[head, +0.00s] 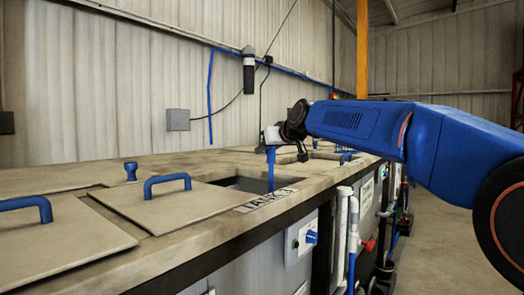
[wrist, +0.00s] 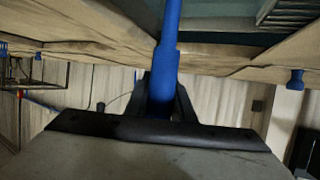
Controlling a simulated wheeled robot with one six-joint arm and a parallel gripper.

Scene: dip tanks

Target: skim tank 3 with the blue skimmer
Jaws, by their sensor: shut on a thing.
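The blue skimmer (head: 270,168) hangs upright below my gripper (head: 269,138) in the head view. Its handle reaches down to the open tank (head: 240,184) behind a label reading TANK 3 (head: 266,200). The skimmer's lower end is hidden by the tank's front rim. In the wrist view my gripper (wrist: 162,95) is shut around the blue handle (wrist: 168,40), which runs toward the dark opening (wrist: 220,40). I cannot see the skimming head or tell whether it touches liquid.
A lid with a blue handle (head: 165,205) lies just left of the opening, and another lid (head: 50,245) lies nearer. A blue knob (head: 131,171) stands behind them. Another opening (head: 322,155) is farther along. A control box (head: 303,238) and pipes are on the front.

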